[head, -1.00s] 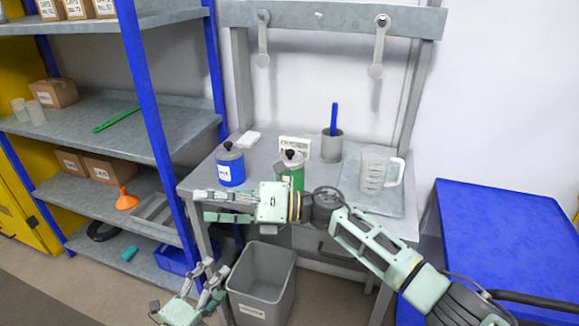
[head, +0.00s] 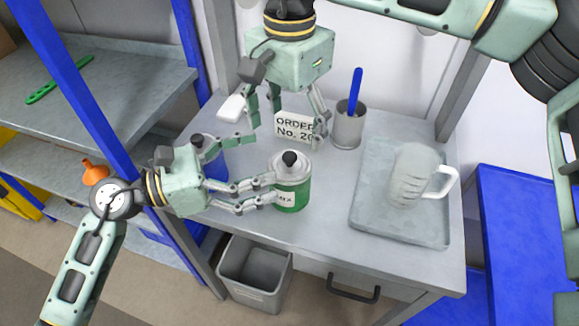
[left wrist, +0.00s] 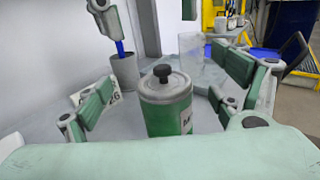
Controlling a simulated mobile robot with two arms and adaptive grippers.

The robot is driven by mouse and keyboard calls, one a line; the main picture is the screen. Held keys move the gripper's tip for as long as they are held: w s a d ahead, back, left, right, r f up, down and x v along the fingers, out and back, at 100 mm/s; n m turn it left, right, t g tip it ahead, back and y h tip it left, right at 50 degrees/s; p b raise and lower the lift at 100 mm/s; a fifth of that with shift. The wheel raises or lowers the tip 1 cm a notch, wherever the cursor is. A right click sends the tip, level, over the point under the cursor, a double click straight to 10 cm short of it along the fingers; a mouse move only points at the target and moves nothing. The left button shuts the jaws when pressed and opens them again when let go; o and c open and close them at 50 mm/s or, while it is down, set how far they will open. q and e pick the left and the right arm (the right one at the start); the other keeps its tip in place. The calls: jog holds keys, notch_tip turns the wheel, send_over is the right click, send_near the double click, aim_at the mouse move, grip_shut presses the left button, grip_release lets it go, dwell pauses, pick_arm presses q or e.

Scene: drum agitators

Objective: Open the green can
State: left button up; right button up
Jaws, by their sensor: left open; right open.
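The green can (head: 293,193) stands upright on the grey workbench, with a grey top and a black knob (head: 289,157) on it. In the left wrist view the can (left wrist: 168,115) stands between the spread fingers of my left gripper (left wrist: 168,104). In the head view my left gripper (head: 272,191) reaches in from the left, its fingertips at the can's near left side; I cannot tell whether they touch it. My right gripper (head: 285,128) points down above the bench, behind the can, open and empty.
A blue can (head: 214,160) is partly hidden behind my left gripper. A tray (head: 400,230) with a clear jug (head: 412,175) stands right. A grey cup (head: 348,128) with a blue handle and an order sign (head: 292,127) stand behind. A bin (head: 255,272) is below.

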aim_at(296, 176)
pick_arm(q)
jog(key=f, duration=0.7)
jog(key=shift+s+f, duration=0.2)
jog(key=shift+f, duration=0.15)
pick_arm(e)
jog(key=shift+s, duration=0.2)
pick_arm(q)
jog(key=x, duration=0.7)
jog(key=shift+w+d+r, duration=0.1)
jog(key=shift+w+d, duration=0.1)
